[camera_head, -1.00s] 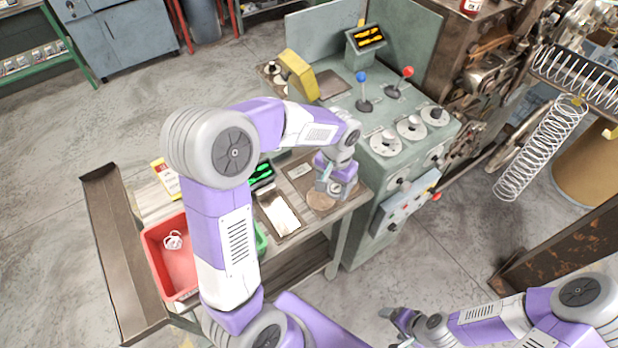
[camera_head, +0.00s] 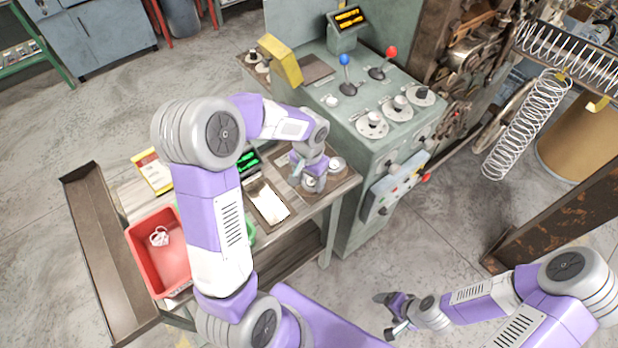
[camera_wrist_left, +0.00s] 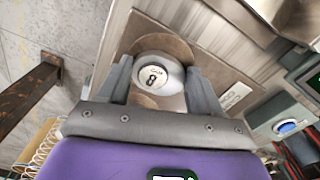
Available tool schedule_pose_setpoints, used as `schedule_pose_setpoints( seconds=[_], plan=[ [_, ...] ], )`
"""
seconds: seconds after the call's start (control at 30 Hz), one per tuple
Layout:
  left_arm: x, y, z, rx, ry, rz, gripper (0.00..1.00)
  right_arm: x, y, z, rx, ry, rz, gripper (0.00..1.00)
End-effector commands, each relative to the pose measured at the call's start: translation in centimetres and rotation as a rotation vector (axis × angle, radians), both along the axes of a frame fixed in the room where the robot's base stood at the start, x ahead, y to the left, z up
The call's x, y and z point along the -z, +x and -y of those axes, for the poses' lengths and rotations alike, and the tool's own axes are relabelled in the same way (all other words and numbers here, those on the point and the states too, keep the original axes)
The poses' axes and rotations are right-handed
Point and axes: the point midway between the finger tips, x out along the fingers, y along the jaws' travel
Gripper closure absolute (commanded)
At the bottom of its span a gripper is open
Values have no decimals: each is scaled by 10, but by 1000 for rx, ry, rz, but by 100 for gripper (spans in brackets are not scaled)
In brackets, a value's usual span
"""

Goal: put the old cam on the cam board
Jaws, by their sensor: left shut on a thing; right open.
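My left gripper (camera_head: 311,183) is shut on a round pale grey cam marked 8 (camera_wrist_left: 156,74), which sits between the two fingers in the left wrist view. It is over a round brown patch of the cam board (camera_head: 345,185), at the board's left part; I cannot tell whether the cam touches the board. The board also shows in the left wrist view (camera_wrist_left: 215,70). My right gripper (camera_head: 388,314) is open and empty, low over the floor, away from the bench.
A red bin (camera_head: 150,268) with a small white piece stands on the bench's left. A tray with a white sheet (camera_head: 268,204) and a green-lit display (camera_head: 248,160) lie left of the board. The control console (camera_head: 375,150) with levers and knobs stands close behind and right.

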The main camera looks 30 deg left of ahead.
Motion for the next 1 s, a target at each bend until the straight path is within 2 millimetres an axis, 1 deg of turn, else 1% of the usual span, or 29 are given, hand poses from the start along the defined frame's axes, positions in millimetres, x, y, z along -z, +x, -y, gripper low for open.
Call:
schedule_pose_setpoints(
  seconds=[0.13, 0.27, 0.3, 0.43, 0.77, 0.87, 1.0],
  plan=[
    [-1, 0, 0, 0, 0, 1, 72, 0, 0, 0, 0, 0, 0, 19],
    [4, 0, 0, 0, 0, 1, 72, 4, 0, 0, 0, 0, 0, 19],
    [3, 0, 0, -1, 0, 0, 29, 2, 0, 0, 0, 0, 0, 19],
    [2, 0, 0, -1, 0, 0, 9, 2, 0, 0, 0, 0, 0, 19],
    [0, 0, 0, -1, 0, 0, 9, 0, 0, 0, 0, 0, 0, 19],
    [-10, 1, 0, -1, 1, 3, 9, -3, 0, 0, 0, 0, 0, 19],
    [-38, 1, 0, -1, 1, 6, 9, -9, 0, 0, 0, 0, 0, 19]
  ],
)
